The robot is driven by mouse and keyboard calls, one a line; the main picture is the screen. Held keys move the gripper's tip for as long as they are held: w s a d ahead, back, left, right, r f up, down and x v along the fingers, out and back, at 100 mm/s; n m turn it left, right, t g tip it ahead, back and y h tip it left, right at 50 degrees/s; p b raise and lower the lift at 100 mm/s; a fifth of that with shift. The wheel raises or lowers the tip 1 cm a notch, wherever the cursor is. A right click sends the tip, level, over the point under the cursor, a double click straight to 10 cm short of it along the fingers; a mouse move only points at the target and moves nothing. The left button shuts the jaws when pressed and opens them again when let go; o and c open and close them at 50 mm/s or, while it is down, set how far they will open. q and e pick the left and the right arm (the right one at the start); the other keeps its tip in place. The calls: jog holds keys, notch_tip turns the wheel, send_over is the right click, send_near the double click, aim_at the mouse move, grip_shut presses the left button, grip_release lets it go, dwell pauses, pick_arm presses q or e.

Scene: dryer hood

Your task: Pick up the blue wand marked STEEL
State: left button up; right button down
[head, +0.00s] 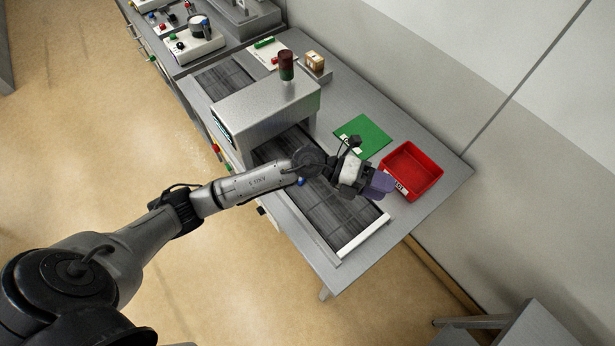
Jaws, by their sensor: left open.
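My left arm reaches in from the lower left over the conveyor belt (335,212). My left gripper (376,185) is open and hangs over the right side of the belt, close to the red bin. A small blue spot (301,181) shows at the belt's near edge just below my arm; I cannot tell whether it is part of the blue wand. No STEEL marking can be read, and my arm hides part of the belt. A green wand-like item (264,43) lies on a white card at the back. My right gripper is out of view.
A metal hood (262,105) with a red-topped beacon (286,64) spans the belt. A green mat (363,136) and a red bin (411,170) lie beyond the belt. A yellowish block (315,60) sits on a stand at the back. The table's right corner is clear.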

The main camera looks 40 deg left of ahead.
pick_arm(q)
jog(key=w+a+f+m+g+y+b, duration=0.2)
jog(key=w+a+f+g+y+b, duration=0.15)
jog(key=a+f+y, duration=0.55)
jog(key=w+a+f+n+g+y+b, duration=0.15)
jog(key=a+y, duration=0.45)
jog(key=a, duration=0.9)
jog(key=shift+g, duration=0.5)
jog(key=f, duration=0.7)
jog(key=shift+s+a+f, duration=0.1)
jog(key=shift+a+f, duration=0.15)
jog(key=shift+a, duration=0.05)
jog(key=shift+f+p, duration=0.4)
jog(key=shift+f, duration=2.85)
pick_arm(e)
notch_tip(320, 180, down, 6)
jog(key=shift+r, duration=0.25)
pick_arm(q)
grip_shut()
jog(key=shift+r, duration=0.1)
